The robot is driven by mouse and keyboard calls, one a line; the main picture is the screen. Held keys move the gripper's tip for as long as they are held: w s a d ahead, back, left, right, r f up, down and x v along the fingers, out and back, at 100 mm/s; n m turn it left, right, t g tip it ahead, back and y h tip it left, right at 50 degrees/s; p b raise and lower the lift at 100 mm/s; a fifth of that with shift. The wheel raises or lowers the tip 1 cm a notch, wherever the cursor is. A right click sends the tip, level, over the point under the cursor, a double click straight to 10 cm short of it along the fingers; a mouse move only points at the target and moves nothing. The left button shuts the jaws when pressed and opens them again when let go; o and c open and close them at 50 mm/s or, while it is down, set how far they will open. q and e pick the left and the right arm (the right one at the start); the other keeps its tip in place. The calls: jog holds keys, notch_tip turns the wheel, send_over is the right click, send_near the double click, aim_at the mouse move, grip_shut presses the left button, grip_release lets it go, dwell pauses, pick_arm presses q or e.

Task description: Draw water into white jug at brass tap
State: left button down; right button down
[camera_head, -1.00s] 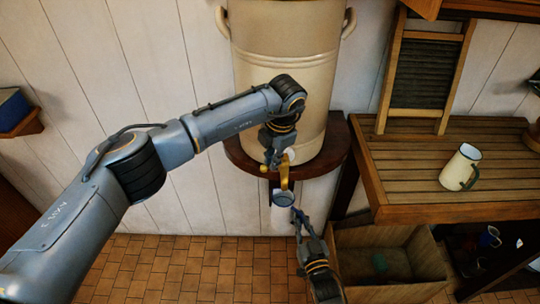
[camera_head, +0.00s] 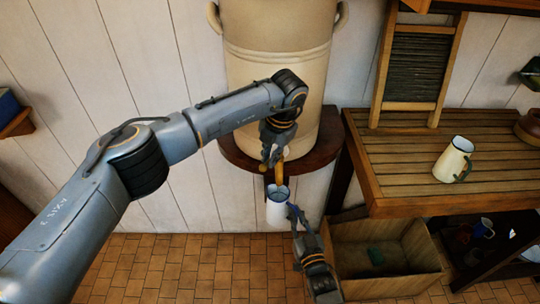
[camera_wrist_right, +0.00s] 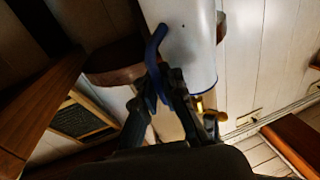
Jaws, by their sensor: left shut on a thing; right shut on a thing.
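The white jug (camera_head: 275,213) with a blue rim hangs upright under the brass tap (camera_head: 279,174), its mouth just below the spout. My right gripper (camera_head: 294,211) is shut on the jug's blue handle. In the right wrist view, the jug (camera_wrist_right: 190,45) and handle fill the upper middle, with the gripper (camera_wrist_right: 158,88) on the handle. My left gripper (camera_head: 271,158) is shut at the top of the tap, apparently on its lever, which the fingers mostly hide. I cannot make out a water stream or the water level in the jug.
The tap belongs to a large cream urn (camera_head: 280,60) on a round dark shelf (camera_head: 318,152). A wooden crate (camera_head: 365,285) is below, close to my right gripper.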

pick_arm(q)
jog(key=c, duration=1.4)
grip_release()
notch_tip(320, 180, up, 12)
jog(key=s+d, duration=0.1)
jog(key=shift+s+d, duration=0.15)
jog(key=shift+d, duration=0.25)
